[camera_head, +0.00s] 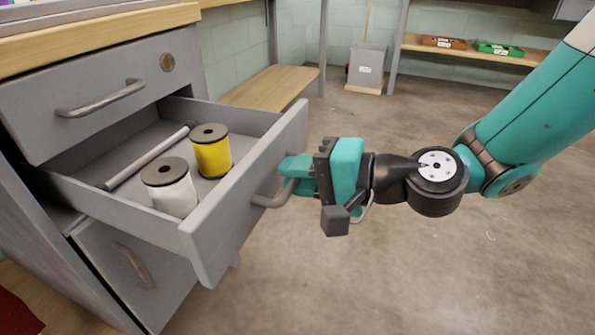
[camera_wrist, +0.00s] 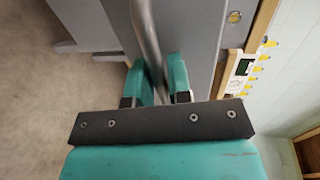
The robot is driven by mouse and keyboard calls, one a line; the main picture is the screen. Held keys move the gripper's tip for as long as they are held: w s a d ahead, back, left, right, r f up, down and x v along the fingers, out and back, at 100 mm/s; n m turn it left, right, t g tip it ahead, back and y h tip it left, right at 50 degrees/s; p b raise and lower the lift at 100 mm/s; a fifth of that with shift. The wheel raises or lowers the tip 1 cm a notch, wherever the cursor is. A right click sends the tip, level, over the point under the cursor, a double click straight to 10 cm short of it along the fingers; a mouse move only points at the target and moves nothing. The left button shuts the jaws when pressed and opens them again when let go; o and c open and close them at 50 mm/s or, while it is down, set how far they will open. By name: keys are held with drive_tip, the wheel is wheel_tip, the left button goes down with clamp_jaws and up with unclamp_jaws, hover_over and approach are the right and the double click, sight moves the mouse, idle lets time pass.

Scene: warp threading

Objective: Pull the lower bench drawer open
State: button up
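The lower bench drawer (camera_head: 250,195) stands pulled well out of the grey bench, below a closed upper drawer (camera_head: 97,95). Part of the handle is hidden by the fingers.
A cabinet front with its own handle (camera_head: 133,265) is below the open drawer. The concrete floor (camera_head: 400,270) right of the drawer is clear. A grey bin (camera_head: 367,65) stands at the back, near a wooden shelf with a red tray (camera_head: 444,42) and a green tray (camera_head: 499,49).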

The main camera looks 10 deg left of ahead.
drive_tip(key=shift+o, duration=1.2)
drive_tip(key=b+v, duration=0.7)
drive_tip(key=v, duration=1)
drive_tip(key=shift+d+b, duration=0.2)
drive_tip(key=shift+b, duration=0.1)
drive_tip(key=shift+r, duration=0.1)
